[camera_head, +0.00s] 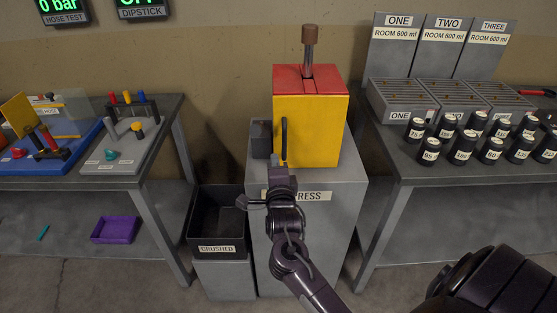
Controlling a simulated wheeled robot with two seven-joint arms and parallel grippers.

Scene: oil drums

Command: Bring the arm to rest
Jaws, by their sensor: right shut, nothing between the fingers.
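My right arm reaches up from the bottom of the head view to the middle. My right gripper (279,172) is shut and empty, in front of the press. The press has a yellow body with a red top (325,115) and a lever with a brown knob (309,34) standing upright. A dark upright handle (284,135) is on its front, just above my gripper's tip; I cannot tell whether they touch. My gripper and wrist hide part of the press label on the grey stand (335,225). My left gripper is not in view.
A black bin labelled CRUSHED (205,232) stands left of the press. The left bench (168,120) holds a blue tray and a grey board with coloured pegs. The right bench (400,168) holds numbered black drums (430,150) and racks labelled ONE, TWO, THREE.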

